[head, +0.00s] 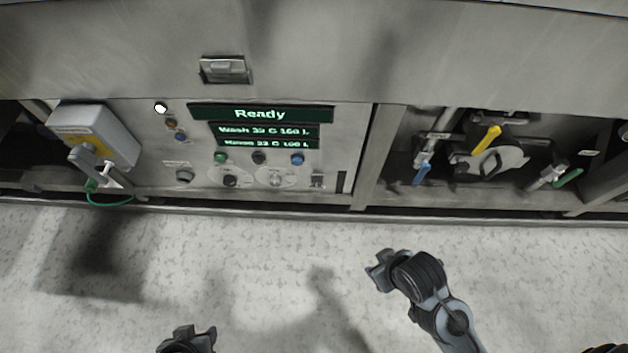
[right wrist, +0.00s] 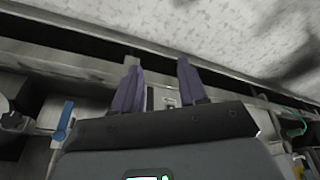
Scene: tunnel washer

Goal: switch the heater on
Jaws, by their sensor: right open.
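The control panel (head: 345,130) has a lit green display (head: 262,114) reading "Ready", with two more lit lines below. Under it are green (head: 221,158), black (head: 259,158) and blue (head: 298,159) buttons, two round dials (head: 230,180) (head: 275,180) and a small switch (head: 317,180) at lower right. Labels are too small to read, so I cannot tell which control is the heater's. My right gripper (head: 378,272) is open and empty, apart from the panel; its spread fingers (right wrist: 160,66) show in the right wrist view. My left gripper (head: 188,336) is at the bottom edge, partly cut off.
A grey box with a yellow label (head: 98,138) and a lever stands left of the panel. The right bay holds blue (head: 422,174), yellow (head: 487,139) and green (head: 568,178) valve handles. The pale floor (head: 270,250) before the machine is clear.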

